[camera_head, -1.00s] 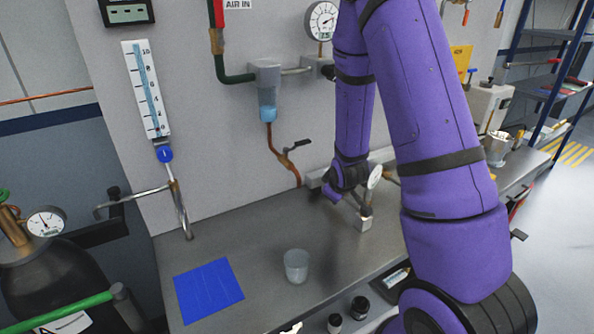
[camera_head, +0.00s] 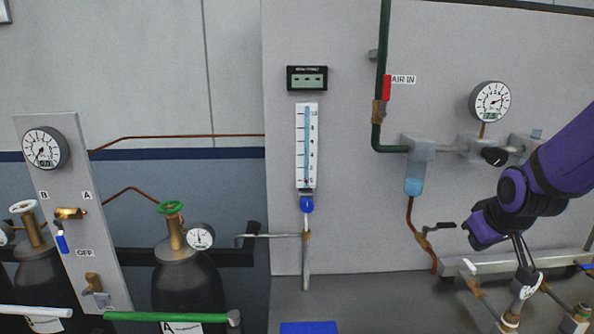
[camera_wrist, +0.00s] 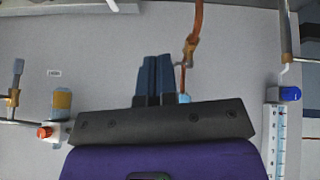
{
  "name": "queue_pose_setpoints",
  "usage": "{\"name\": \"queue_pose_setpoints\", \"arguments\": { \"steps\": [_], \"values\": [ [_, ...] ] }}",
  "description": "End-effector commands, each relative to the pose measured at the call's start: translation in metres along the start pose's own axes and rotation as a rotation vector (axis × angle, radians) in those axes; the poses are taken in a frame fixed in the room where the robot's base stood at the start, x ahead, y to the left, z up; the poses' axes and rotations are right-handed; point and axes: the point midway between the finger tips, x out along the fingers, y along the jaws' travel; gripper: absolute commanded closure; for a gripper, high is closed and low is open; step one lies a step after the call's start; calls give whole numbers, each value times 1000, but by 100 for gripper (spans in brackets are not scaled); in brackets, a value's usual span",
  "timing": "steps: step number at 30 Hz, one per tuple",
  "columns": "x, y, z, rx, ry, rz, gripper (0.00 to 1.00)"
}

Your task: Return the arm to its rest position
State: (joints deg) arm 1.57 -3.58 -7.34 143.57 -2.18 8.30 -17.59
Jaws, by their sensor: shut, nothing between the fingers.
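My gripper (camera_wrist: 153,62) shows in the wrist view with its two dark fingers side by side, shut and with nothing between them. My purple arm comes in from the right edge of the head view, its end in front of the grey panel (camera_head: 340,230). The fingertips are not clear in the head view. In the wrist view, a copper pipe with a brass valve (camera_wrist: 190,48) appears close beside the fingers; I cannot tell the distance.
A flow tube with a scale (camera_head: 306,150), a round gauge (camera_head: 490,101) and a clear bowl filter (camera_head: 414,187) are on the panel. Gas cylinders (camera_head: 188,285) stand at the left. A blue mat (camera_head: 308,328) lies on the bench. Pipe fittings (camera_head: 525,285) stand below my arm.

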Motion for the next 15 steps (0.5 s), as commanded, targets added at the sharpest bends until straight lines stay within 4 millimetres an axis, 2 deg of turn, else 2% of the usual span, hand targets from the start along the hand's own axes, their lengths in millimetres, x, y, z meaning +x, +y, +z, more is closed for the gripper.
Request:
{"name": "queue_pose_setpoints", "arguments": {
  "steps": [1, 8, 15],
  "values": [
    [-18, -4, -1, 13, 6, -8, 100],
    [-88, -22, 9, 80, -11, -47, 100],
    [-157, -42, 36, 140, -34, -76, 100]
  ]
}}
